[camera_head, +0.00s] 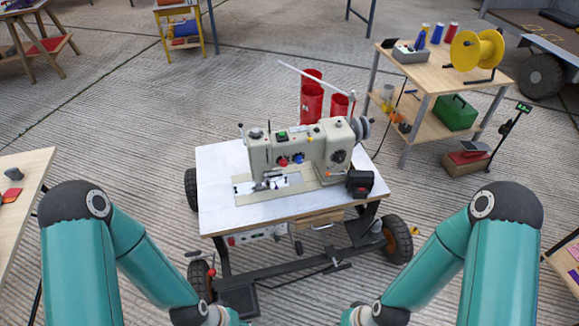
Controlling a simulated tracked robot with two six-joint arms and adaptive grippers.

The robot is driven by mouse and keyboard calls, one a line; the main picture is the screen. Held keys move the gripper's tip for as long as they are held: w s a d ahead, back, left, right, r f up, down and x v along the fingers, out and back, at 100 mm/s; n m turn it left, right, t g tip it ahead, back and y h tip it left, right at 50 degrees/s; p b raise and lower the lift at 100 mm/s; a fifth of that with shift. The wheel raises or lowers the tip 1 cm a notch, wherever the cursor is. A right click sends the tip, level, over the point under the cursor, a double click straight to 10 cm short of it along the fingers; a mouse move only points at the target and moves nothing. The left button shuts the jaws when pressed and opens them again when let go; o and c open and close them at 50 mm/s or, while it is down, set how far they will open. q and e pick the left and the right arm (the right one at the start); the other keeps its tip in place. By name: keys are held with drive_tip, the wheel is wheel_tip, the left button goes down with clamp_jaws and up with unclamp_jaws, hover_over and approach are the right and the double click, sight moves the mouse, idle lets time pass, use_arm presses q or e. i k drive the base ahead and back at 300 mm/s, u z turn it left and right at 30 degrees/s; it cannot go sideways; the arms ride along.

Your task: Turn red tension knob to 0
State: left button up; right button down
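A beige sewing machine (325,138) stands on a wheeled table with a pale top (219,170), ahead of me. A small red knob (283,161) sits on the front of the machine, left of a blue knob (299,158). The setting of the red knob is too small to read. My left arm comes in from the left and my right arm from the right, both low in front of the table. Both grippers are below the bottom edge of the picture, so neither shows.
A black box (359,183) sits at the table's front right corner. Red thread cones (311,101) stand behind the machine. A wooden shelf table (436,79) with a yellow spool (476,50) and green case (455,112) stands right. A wooden table edge (30,178) is at left. Floor between is open.

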sight(283, 163)
drive_tip(key=z, duration=0.95)
drive_tip(key=i, duration=0.2)
drive_tip(key=u, duration=3.1)
drive_tip(key=k, duration=1.15)
drive_tip(key=z, duration=1.1)
drive_tip(key=i, duration=0.95)
drive_tip(key=u, duration=0.5)
